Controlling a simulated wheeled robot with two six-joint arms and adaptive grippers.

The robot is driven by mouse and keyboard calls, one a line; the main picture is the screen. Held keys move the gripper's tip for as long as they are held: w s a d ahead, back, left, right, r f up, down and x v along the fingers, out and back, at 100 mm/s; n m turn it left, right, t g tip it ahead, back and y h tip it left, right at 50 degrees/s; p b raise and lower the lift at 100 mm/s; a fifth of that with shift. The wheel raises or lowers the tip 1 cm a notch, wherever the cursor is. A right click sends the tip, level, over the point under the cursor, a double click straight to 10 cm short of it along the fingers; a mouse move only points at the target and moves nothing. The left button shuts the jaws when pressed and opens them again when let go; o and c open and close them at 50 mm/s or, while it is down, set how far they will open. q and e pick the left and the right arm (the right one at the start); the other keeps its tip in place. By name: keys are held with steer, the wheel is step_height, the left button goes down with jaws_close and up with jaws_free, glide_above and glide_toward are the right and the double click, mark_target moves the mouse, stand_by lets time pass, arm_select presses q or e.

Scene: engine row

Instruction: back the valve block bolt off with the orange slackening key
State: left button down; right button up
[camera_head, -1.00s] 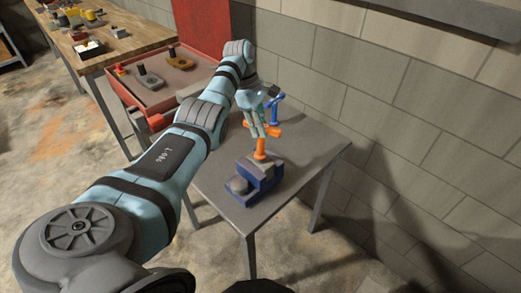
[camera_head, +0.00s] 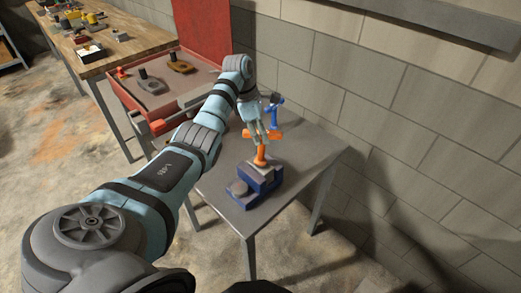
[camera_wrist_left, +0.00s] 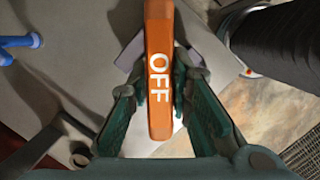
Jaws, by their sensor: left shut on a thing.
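The orange slackening key (camera_head: 261,155) stands upright on the blue valve block (camera_head: 268,184), its crossbar handle on top. In the left wrist view the handle (camera_wrist_left: 159,55) shows the word OFF. My left gripper (camera_head: 263,135) comes down from above and is shut on the handle, one finger on each side. In the wrist view the fingers of my left gripper (camera_wrist_left: 155,105) flank the handle. The bolt is hidden under the key. My right gripper is not in view.
A blue key (camera_head: 273,112) stands behind the orange one, near the wall. The grey table (camera_head: 300,150) is otherwise mostly clear. A red tray (camera_head: 147,122) with dark tools stands behind my left arm, and a wooden workbench (camera_head: 120,47) stands farther back.

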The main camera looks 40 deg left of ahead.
arm_select(q)
steer(key=n+t+y, duration=0.1)
steer(key=n, duration=0.4)
steer(key=shift+w+a+f, duration=0.1)
steer(key=shift+a, duration=0.05)
steer(key=n, duration=0.3)
steer(key=n+y, duration=0.1)
steer(key=n, duration=0.1)
steer(key=shift+n+y, duration=0.3)
steer(key=shift+n, duration=1.2)
steer(key=shift+r, duration=0.2)
steer(key=shift+w+a+r, duration=0.1)
steer(key=shift+w+r, duration=0.05)
steer(key=shift+r, duration=0.35)
